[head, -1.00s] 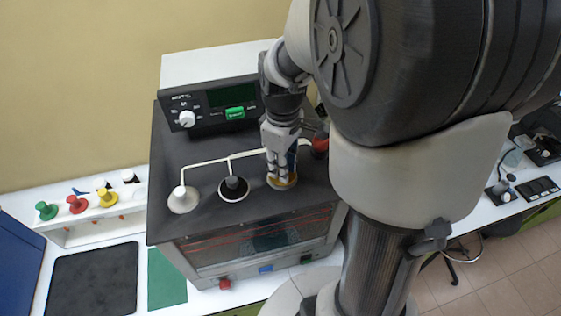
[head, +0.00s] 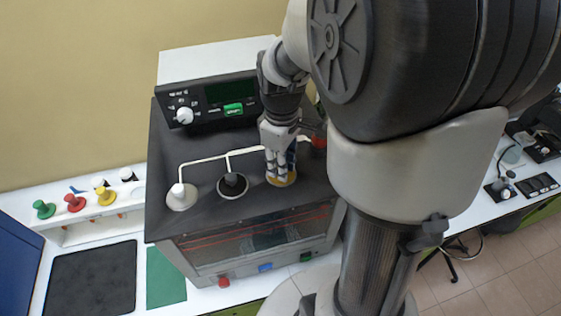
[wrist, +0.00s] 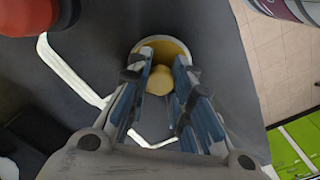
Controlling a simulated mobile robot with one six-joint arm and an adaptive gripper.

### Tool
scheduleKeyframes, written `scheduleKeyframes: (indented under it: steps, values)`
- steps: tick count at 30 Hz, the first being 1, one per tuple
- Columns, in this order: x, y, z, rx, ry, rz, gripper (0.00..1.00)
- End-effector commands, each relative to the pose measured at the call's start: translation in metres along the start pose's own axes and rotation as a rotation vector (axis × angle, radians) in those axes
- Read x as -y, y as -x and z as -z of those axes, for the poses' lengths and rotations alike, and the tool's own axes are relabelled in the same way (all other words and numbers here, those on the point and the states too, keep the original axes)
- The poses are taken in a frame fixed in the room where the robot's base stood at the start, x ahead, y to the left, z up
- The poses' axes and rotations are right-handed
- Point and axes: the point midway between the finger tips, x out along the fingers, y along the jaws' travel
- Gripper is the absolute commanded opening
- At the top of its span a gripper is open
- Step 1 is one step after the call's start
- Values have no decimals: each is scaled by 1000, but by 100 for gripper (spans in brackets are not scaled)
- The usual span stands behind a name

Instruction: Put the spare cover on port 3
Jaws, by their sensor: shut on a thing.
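My gripper (head: 281,172) points down at the top of the dark bath unit (head: 200,145). It is shut on a yellow cover, whose round knob (wrist: 160,80) sits between the blue-padded fingers in the wrist view. The cover's yellow flange (wrist: 172,46) shows beyond the fingertips, at or just above the unit's top. The port under it is hidden. No port numbers are legible.
A white rack at left holds a green cover (head: 44,209), a red cover (head: 75,202), a yellow cover (head: 105,196) and others. A control panel (head: 215,100) stands behind the ports. A black mat (head: 92,280) and green mat (head: 165,278) lie at left.

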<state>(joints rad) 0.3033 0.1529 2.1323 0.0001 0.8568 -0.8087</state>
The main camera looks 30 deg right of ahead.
Motion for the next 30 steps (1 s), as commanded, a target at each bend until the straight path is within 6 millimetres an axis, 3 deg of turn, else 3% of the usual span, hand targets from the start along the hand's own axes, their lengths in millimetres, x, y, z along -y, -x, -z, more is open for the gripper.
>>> scheduleKeyframes:
  steps: [2,3,13,23,30]
  values:
    - [0,0,0,0,0,0,0]
    - [0,0,0,0,0,0,21]
    - [0,0,0,0,0,0,43]
    - [0,1,0,0,0,0,44]
    - [-1,32,1,-5,0,-5,44]
